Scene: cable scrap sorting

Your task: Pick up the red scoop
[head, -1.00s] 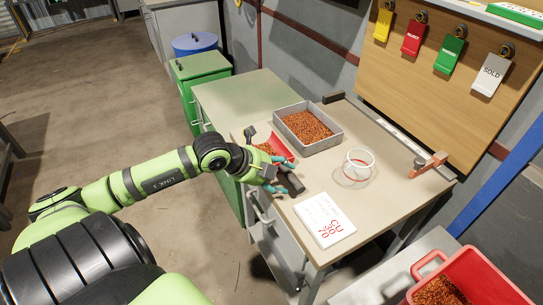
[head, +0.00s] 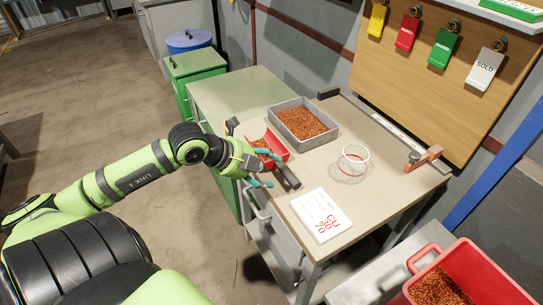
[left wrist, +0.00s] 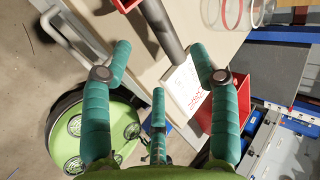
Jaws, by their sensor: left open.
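The red scoop (head: 278,154) lies on the workbench with orange-brown granules in its bowl and its dark handle (head: 289,177) pointing toward the front edge. My left gripper (head: 274,170) is open at the bench's left front edge, beside the handle. In the left wrist view, the dark handle (left wrist: 163,30) shows beyond and between the spread teal fingers of the gripper (left wrist: 161,52), with a gap visible. Only a corner of the red bowl (left wrist: 126,4) shows there, at the top. My right gripper is not in view.
A grey tray of granules (head: 334,136) stands behind the scoop. A clear round container with a red band (head: 355,158) and a white printed sheet (head: 322,214) lie to the right. A red bin (head: 478,272) stands at lower right.

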